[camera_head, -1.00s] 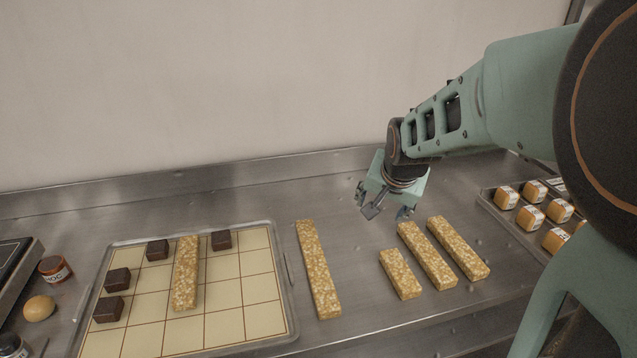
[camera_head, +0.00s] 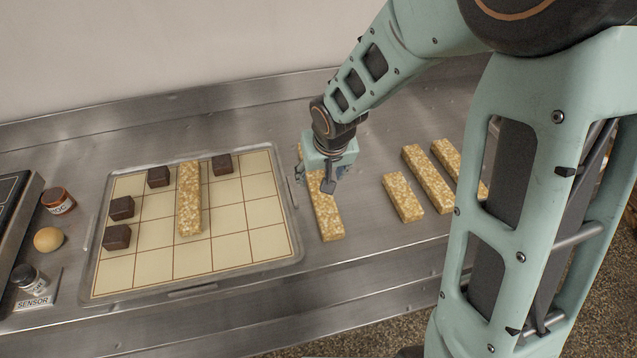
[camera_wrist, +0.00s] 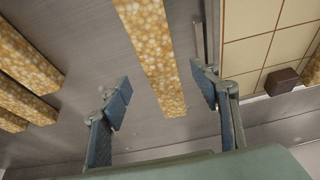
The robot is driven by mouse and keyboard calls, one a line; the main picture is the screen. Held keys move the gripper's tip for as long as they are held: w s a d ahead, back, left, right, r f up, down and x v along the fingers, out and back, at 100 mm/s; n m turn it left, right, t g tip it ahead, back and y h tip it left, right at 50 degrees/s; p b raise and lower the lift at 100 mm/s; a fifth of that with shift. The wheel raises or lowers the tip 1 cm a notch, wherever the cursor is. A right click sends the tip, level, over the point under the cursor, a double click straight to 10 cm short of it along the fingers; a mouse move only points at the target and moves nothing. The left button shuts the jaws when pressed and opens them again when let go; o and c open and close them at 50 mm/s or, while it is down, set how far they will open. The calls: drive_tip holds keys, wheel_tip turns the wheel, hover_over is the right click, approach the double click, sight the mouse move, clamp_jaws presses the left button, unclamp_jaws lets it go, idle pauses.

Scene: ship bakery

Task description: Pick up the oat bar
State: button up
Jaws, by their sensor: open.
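A long golden oat bar (camera_head: 326,219) lies on the steel counter just right of the gridded tray. My gripper (camera_head: 325,185) is over its far half and hides part of it in the head view. In the wrist view, my gripper (camera_wrist: 160,98) is open, with a finger to each side of the bar (camera_wrist: 152,55) and nothing held. The bar's end lies between the fingers; whether they are down at its height I cannot tell. Three more oat bars lie to the right: a short one (camera_head: 403,197), a longer one (camera_head: 428,178) and another (camera_head: 452,159) partly behind my arm.
The gridded tray (camera_head: 296,240) holds one oat bar (camera_head: 189,200) and several dark brown blocks (camera_head: 117,237). A wall stands behind the counter.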

sight(318, 182)
drive_tip(key=shift+x, duration=2.6)
drive_tip(key=shift+w+r, duration=0.15)
drive_tip(key=shift+c, duration=0.7)
drive_tip(key=c, duration=1.4)
drive_tip(key=shift+o, duration=0.2)
drive_tip(key=shift+r, duration=0.15)
